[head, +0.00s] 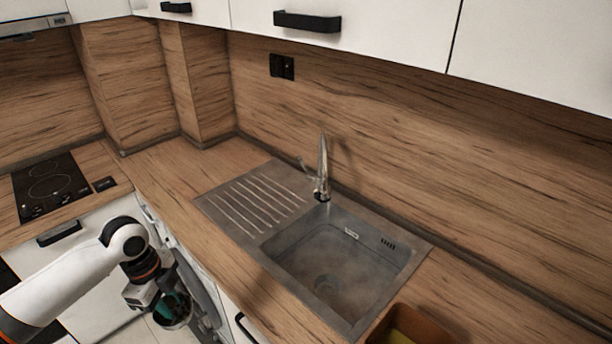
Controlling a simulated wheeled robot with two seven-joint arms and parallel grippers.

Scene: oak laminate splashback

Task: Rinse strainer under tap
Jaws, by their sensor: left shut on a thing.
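My left gripper (160,302) is low at the left, in front of the counter edge and below the counter top. It is shut on the strainer (173,318), which shows as a small round metal bowl with a dark green part at the jaws. The jaws partly hide the strainer. The tap (322,168) stands upright at the back edge of the sink, with its lever on the left side. The metal sink (330,262) looks empty, and I cannot tell whether water runs. My right gripper is not in view.
A ribbed drainboard (250,205) lies left of the basin. A brown container (408,328) with something yellow-green inside stands at the front right of the sink. A black hob (48,187) is at the far left. The counter (185,165) left of the drainboard is clear.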

